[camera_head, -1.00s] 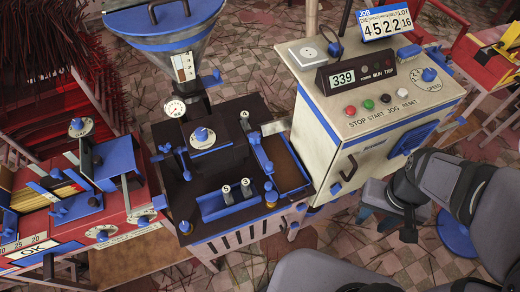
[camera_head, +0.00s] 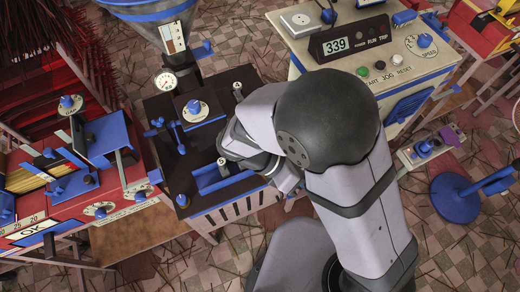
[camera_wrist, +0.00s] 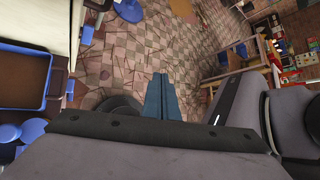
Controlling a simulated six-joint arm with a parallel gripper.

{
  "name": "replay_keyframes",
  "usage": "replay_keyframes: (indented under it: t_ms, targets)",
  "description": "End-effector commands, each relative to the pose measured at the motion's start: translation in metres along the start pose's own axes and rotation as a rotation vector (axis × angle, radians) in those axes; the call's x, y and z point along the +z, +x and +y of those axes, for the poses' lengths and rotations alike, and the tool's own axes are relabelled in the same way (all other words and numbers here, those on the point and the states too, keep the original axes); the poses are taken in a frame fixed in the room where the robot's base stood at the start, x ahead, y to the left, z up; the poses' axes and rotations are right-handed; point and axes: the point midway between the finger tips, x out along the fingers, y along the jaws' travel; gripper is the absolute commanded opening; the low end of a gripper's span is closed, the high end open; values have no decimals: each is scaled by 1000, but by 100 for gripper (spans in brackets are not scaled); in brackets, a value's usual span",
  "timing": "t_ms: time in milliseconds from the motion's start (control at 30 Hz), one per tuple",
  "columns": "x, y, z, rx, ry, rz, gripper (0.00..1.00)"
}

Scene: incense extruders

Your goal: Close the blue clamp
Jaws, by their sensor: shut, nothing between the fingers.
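The dark extruder block (camera_head: 165,108) carries several blue fittings. Upright blue levers (camera_head: 178,138) stand at its left beside a round dial (camera_head: 194,108); I cannot tell for certain which fitting is the blue clamp. The blue parts seen earlier on its right side are now hidden behind my arm. My gripper (camera_wrist: 165,95) shows in the wrist view as two blue-grey fingers, shut together and empty, over the tiled floor. In the head view my arm hides the fingers. Blue knobs (camera_wrist: 32,131) show at the lower left of the wrist view, apart from the fingers.
A blue-rimmed dark tray (camera_wrist: 50,75) is left of my fingers in the wrist view. The cream control cabinet (camera_head: 400,60) stands right of the extruder. A red machine (camera_head: 60,205) is at the left. A blue stool (camera_head: 455,198) stands on the floor at right.

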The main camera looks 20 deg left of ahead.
Motion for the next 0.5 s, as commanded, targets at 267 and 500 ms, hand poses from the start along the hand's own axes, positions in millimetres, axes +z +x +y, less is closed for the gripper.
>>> replay_keyframes:
  t_ms: [267, 500]
  targets:
    - [-40, -62, 29, 40, -655, -573, 0]
    - [-92, -118, 34, -17, -1001, -1042, 0]
